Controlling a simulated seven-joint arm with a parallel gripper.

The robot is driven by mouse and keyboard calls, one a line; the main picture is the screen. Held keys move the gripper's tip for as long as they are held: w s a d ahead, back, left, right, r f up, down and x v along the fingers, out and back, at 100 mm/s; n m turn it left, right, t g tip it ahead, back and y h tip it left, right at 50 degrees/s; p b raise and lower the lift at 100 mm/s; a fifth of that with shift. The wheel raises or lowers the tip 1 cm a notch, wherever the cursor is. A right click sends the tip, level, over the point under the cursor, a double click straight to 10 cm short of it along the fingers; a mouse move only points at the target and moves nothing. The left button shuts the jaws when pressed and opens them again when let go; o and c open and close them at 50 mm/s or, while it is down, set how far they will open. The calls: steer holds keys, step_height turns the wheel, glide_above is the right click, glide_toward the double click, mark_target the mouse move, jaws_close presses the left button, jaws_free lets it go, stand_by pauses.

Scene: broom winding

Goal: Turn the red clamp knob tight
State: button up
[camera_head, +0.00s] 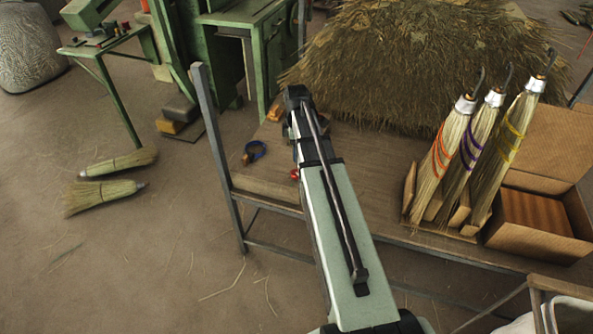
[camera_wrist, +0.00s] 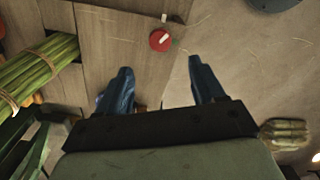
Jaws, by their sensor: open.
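The red clamp knob (camera_wrist: 160,40) is a small round red disc with a pale bar across its top, on the wooden bench in the wrist view. It also shows in the head view (camera_head: 294,174) as a small red spot just left of my arm. My gripper (camera_wrist: 160,66) is open, with two dark blue fingers spread apart. In the wrist view, the knob appears ahead of the gap between the fingertips, not between them. The height between fingers and knob is hard to judge. In the head view my arm hides the fingers.
Three bound brooms (camera_head: 476,150) stand at the bench's right, beside a cardboard box (camera_head: 538,225). A large straw pile (camera_head: 410,60) lies behind. A blue ring-shaped item (camera_head: 253,152) lies near the bench's left edge. Tied green stalks (camera_wrist: 40,70) lie left in the wrist view.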

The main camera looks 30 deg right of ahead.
mark_target(297, 172)
step_height(297, 172, down, 11)
steer(key=shift+f, duration=0.15)
stand_by(0.4)
steer(key=c, duration=1.1)
